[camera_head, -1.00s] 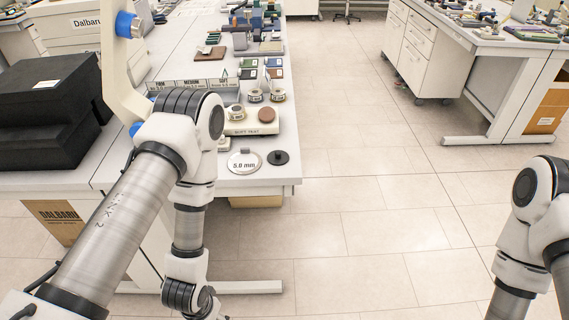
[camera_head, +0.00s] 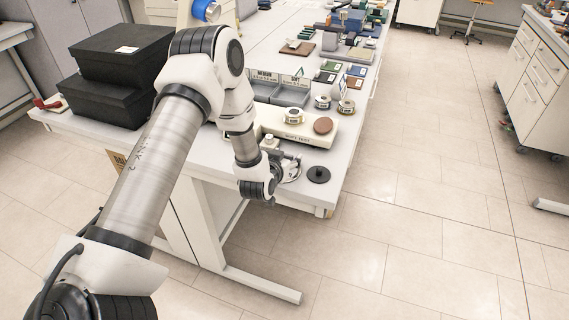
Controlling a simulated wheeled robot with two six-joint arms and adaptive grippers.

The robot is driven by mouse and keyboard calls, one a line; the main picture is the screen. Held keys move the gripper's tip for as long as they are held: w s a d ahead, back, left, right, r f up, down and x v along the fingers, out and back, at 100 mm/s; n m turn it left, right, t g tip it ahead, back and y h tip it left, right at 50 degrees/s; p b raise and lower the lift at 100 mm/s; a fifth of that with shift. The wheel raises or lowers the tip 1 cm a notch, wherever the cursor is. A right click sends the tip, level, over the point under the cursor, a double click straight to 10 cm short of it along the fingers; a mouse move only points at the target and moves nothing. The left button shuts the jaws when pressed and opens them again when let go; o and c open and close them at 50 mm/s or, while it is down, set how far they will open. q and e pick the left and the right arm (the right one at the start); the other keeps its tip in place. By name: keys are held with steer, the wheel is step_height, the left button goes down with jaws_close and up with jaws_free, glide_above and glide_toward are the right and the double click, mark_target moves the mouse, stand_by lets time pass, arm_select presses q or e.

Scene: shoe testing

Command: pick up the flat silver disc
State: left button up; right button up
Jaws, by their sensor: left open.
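The flat silver disc (camera_head: 293,173) lies on the white table near its front edge, partly hidden behind my left gripper. It was marked "5.0 mm" in the earlier view; that marking is now covered. My left gripper (camera_head: 286,163) is open, with its fingers close to the disc. I cannot tell whether they touch it. The left wrist hangs at the table's front edge. My right gripper is out of view.
A black disc with a knob (camera_head: 318,175) lies just right of the silver disc. Behind are a cream base (camera_head: 290,124) with a brown round pad (camera_head: 323,125), and small rolls (camera_head: 346,107). Black boxes (camera_head: 108,101) stand at the left.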

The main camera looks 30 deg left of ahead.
arm_select(q)
steer(key=shift+w+f, duration=0.4)
steer(key=shift+w, duration=0.2)
steer(key=shift+s+a, duration=0.1)
steer(key=shift+s, duration=0.05)
steer(key=shift+s+r, duration=0.2)
steer(key=c, duration=1.1)
jaws_close()
